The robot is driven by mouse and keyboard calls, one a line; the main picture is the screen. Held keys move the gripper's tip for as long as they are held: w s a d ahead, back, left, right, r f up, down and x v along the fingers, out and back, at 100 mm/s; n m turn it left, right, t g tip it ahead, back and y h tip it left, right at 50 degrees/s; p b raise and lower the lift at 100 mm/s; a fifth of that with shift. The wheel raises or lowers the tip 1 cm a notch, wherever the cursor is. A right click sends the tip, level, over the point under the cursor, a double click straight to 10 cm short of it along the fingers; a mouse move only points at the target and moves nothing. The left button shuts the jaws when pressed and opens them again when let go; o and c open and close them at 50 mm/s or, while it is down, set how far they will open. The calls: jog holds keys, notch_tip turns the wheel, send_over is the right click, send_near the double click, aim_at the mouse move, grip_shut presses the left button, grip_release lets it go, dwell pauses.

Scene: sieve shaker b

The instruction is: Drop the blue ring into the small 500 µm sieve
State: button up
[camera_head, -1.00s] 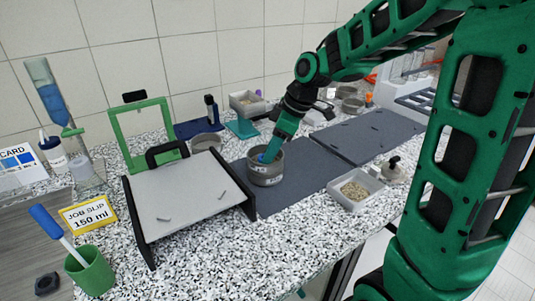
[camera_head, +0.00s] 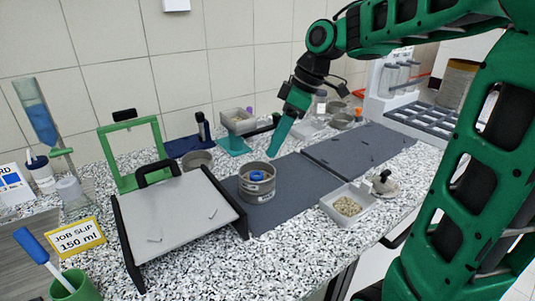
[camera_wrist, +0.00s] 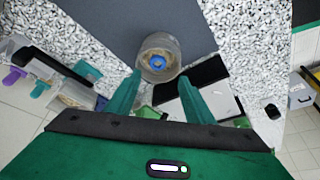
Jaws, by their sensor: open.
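The small sieve (camera_head: 257,190) is a round metal cup standing upright on the dark grey mat, to the right of the white sloped board. The blue ring (camera_head: 257,175) lies inside it, below the rim. In the wrist view the ring (camera_wrist: 158,69) shows inside the round sieve (camera_wrist: 160,44). The label on the sieve's side is too small to read. My gripper (camera_head: 275,153) is above and slightly right of the sieve, apart from it. In the wrist view my gripper (camera_wrist: 165,98) has its two green fingers spread, with nothing between them.
The white sloped board (camera_head: 178,215) with black sides stands left of the sieve. A white tray of grains (camera_head: 346,207) and a small pot (camera_head: 383,183) are to the right. A green frame (camera_head: 133,155) stands behind the board. The dark mat (camera_head: 300,185) around the sieve is mostly clear.

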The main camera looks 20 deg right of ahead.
jog(key=shift+s+d+r, duration=0.2)
jog(key=shift+d+r, duration=0.1)
jog(key=shift+r, duration=0.25)
jog(key=s+d+f+m+h, duration=0.1)
jog(key=s+d+f+m, duration=0.3)
jog(key=s+m, duration=0.2)
jog(key=s+d+f+m+g+h, duration=0.1)
jog(key=s+d+f+m, duration=0.3)
jog(key=s, duration=0.6)
jog(key=s+d+f+m+g+h, duration=0.1)
jog(key=s+d+f+m, duration=0.3)
jog(key=s+m, duration=0.3)
jog(key=shift+s+f+m+h, duration=0.2)
jog(key=shift+s+m+h, duration=0.15)
jog(key=shift+s, duration=0.75)
jog(key=shift+g, duration=0.3)
